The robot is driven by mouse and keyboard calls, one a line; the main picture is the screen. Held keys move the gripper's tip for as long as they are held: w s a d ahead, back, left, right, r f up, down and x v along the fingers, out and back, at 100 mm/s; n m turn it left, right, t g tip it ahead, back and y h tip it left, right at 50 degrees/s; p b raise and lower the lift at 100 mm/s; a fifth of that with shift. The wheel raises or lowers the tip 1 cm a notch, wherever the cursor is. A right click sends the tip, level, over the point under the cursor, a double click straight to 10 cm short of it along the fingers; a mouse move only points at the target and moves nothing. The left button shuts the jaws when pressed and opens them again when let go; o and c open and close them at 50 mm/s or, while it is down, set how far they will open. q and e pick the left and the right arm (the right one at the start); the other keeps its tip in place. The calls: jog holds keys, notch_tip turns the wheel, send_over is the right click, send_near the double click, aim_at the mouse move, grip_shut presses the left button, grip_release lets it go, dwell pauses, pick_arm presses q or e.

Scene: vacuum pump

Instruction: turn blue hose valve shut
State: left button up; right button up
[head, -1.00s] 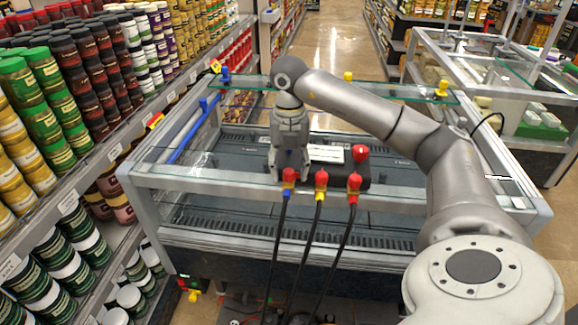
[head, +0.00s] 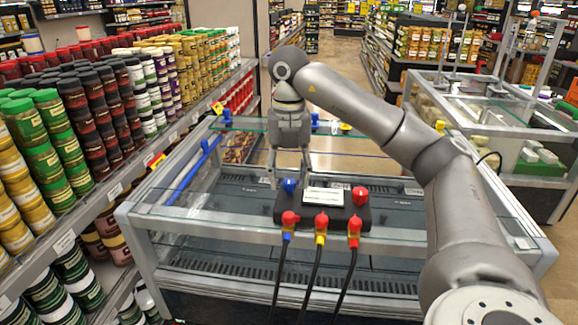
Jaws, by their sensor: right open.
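The black pump manifold (head: 322,214) sits at the front rail of the glass-topped case. Three hoses leave its front through valves with red handles. The blue hose valve (head: 289,219) is the left one, with a blue fitting below its red handle. The yellow one (head: 321,222) is in the middle and the red one (head: 354,226) on the right. A blue knob (head: 289,185) and a red knob (head: 360,195) stand on top. My right gripper (head: 289,173) is open and empty, fingers pointing down, behind the blue knob and clear of the hose valve. The valve handle's angle is hard to tell.
A shelf of stacked jars (head: 60,150) runs along the left. A blue bar (head: 190,172) lies at the case's left side. Small blue and yellow fittings (head: 346,127) stand on the far glass edge. Another case (head: 500,110) stands at the right.

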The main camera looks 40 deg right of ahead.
jog(key=shift+r, duration=0.85)
